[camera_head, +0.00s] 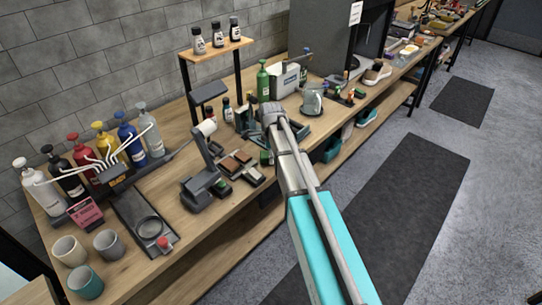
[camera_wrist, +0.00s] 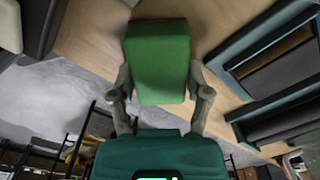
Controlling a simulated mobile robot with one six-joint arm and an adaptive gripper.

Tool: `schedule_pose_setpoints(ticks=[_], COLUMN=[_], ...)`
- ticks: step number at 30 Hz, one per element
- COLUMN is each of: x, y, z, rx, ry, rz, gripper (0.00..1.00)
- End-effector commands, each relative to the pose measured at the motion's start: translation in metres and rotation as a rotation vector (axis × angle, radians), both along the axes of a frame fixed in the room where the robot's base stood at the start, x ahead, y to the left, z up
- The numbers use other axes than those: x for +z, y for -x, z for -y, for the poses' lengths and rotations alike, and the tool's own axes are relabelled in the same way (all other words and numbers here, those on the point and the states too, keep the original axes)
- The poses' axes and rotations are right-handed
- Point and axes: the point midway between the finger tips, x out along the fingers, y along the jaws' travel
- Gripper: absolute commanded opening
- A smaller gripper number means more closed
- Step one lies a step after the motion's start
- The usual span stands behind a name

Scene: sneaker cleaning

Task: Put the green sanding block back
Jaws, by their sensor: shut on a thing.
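The green sanding block (camera_wrist: 158,52) fills the upper middle of the wrist view. My gripper (camera_wrist: 160,78) is shut on it, with one finger against each side. The block is in front of the wooden bench top; I cannot tell whether it touches the wood. In the head view my arm reaches over the front of the bench, and a small green piece (camera_head: 265,158) shows beside it near the bench edge, probably this block. The gripper's fingers are hidden or too small to tell there.
In the wrist view a blue-grey tray or rack (camera_wrist: 228,57) with dark pieces lies to the right. In the head view brown blocks (camera_head: 237,161) and a grey stand (camera_head: 197,190) are left of the arm. Bottles and mugs (camera_head: 108,244) stand at the left.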

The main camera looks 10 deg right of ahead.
Motion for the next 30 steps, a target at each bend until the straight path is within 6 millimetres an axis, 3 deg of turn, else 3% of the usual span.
schedule_pose_setpoints(ticks=[2, 3, 8, 30], x=[-0.003, -0.003, -0.002, 0.008], y=[0.0, 0.0, 0.0, 0.0], z=[0.0, 0.0, 0.0, 0.0], rx=[0.0, 0.0, 0.0, 0.0], ry=[0.0, 0.0, 0.0, 0.0], rz=[0.0, 0.0, 0.0, 0.0], gripper=[0.25, 0.67, 0.97, 0.98])
